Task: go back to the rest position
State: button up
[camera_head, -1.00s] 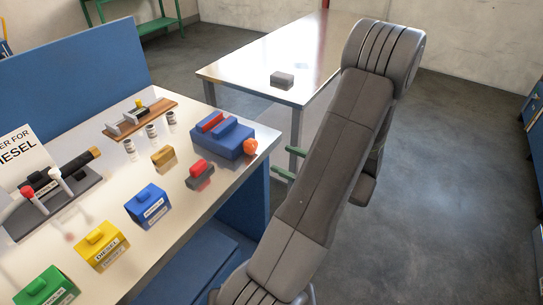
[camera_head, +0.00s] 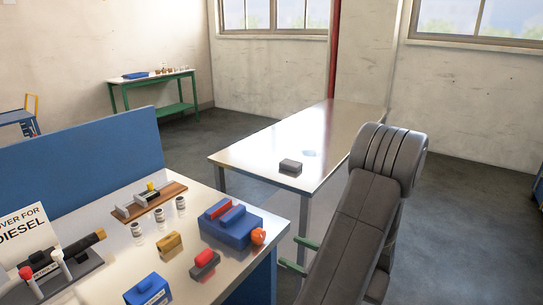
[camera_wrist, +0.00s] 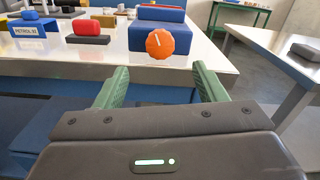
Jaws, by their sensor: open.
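My gripper (camera_wrist: 157,88) shows in the wrist view with its two green fingers spread apart and nothing between them. It is in front of the near edge of the steel workbench (camera_wrist: 120,66), pointing toward a blue box (camera_wrist: 160,34) with an orange knob (camera_wrist: 160,44). A gap appears between the fingertips and the knob. In the head view the green fingers (camera_head: 298,257) show only partly beside my arm, left of it and below the bench corner. The blue box (camera_head: 232,232) and the orange knob (camera_head: 258,236) sit at the bench's right end.
On the bench stand a red-topped block (camera_head: 205,264), a yellow block (camera_head: 170,245), a blue labelled box (camera_head: 148,290), several small cylinders and a lever panel (camera_head: 50,270). A second table (camera_head: 300,140) with a grey block (camera_head: 290,167) stands behind. Floor at right is clear.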

aim_at(262, 238)
jog(key=p+x, duration=0.1)
jog(key=x, duration=0.9)
jog(key=shift+w+a+r+p, duration=0.1)
jog(key=shift+w+a+p, duration=0.15)
jog(key=shift+a+p, duration=0.1)
jog(key=shift+d, duration=0.1)
jog(key=shift+s+d+f+b, duration=0.1)
jog(key=shift+f+b, duration=0.1)
jog(key=shift+b, duration=0.1)
